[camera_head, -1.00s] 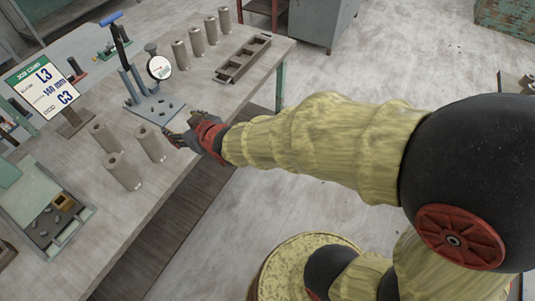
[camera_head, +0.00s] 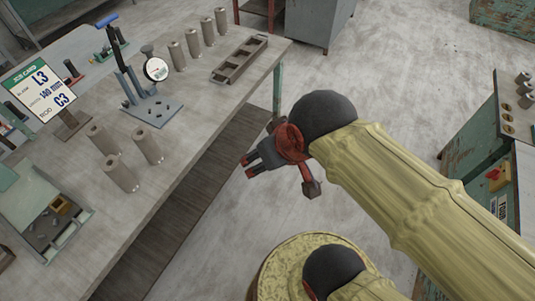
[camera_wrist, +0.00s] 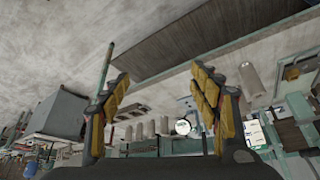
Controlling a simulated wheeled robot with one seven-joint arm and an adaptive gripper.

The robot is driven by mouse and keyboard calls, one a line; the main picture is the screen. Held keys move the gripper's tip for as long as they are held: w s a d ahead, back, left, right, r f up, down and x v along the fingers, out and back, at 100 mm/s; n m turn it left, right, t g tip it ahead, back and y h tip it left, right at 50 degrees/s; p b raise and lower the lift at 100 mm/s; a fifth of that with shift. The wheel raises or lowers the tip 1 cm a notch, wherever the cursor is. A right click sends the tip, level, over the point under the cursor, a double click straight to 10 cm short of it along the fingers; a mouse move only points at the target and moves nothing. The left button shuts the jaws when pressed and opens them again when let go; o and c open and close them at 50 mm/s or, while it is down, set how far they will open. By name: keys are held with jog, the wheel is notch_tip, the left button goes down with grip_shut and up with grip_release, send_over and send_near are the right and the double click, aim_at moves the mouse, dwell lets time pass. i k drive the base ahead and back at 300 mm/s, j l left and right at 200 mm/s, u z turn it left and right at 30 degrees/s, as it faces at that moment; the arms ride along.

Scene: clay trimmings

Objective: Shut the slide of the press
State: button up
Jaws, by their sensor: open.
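My gripper (camera_head: 247,166) is off the bench's front edge, above the floor, apart from the press. Its two yellow-padded fingers are spread wide with nothing between them in the wrist view (camera_wrist: 160,80).
Clay cylinders (camera_head: 121,174) stand in front of the press and others (camera_head: 193,43) behind it. A slotted tray (camera_head: 240,60) lies at the bench's far right. A job card (camera_head: 40,90) and an open box (camera_head: 50,215) are at left.

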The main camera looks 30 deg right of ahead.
aim_at(42, 233)
jog(key=j+u, duration=0.15)
jog(key=u, duration=1.4)
jog(key=i+l+u, duration=0.1)
jog(key=i+l, duration=0.75)
jog(key=l, duration=0.3)
jog(key=i+u, duration=0.05)
